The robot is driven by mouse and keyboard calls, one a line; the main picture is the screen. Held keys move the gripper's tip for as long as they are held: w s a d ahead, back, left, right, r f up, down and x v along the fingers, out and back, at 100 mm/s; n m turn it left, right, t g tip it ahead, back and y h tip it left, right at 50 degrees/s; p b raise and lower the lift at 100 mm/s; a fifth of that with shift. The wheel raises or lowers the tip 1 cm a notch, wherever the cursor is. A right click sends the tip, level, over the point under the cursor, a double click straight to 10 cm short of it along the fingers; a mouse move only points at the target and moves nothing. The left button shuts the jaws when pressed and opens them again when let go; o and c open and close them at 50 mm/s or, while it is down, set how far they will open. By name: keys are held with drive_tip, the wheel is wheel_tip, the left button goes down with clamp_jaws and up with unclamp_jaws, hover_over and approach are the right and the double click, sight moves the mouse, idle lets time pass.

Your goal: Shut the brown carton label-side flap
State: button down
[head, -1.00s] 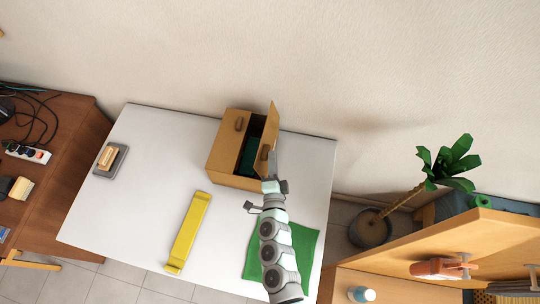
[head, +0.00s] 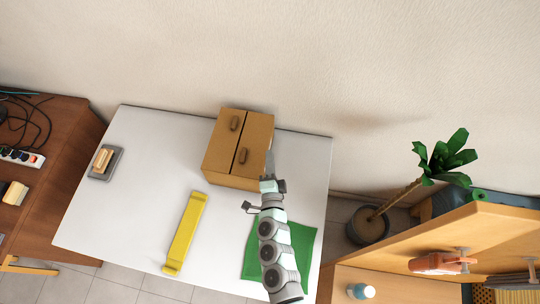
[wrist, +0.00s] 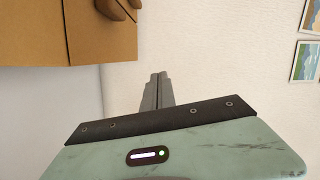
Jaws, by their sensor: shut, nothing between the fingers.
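The brown carton (head: 236,181) stands at the back of the white table. Its left flap (head: 225,134) and right flap (head: 254,148) both lie flat over the top, each with a brown handle, and the inside is hidden. No label can be made out. My gripper (head: 270,148) is shut and empty, its fingers beside the carton's right edge; I cannot tell whether they touch it. In the wrist view the closed fingers (wrist: 157,88) point at the wall, with part of the carton (wrist: 95,30) at the upper left.
A yellow bar-shaped object (head: 185,234) lies left of my arm. A green mat (head: 308,252) lies under my arm at the right. A grey tray with a tan block (head: 104,161) sits at the table's left. The wall is close behind the carton.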

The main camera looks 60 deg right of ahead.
drive_tip(key=s+a+r+p, duration=0.1)
drive_tip(key=s+a+r, duration=0.2)
drive_tip(key=a+r, duration=0.3)
drive_tip(key=a, duration=0.3)
drive_tip(key=shift+s+r, duration=0.2)
drive_tip(key=shift+s, duration=0.05)
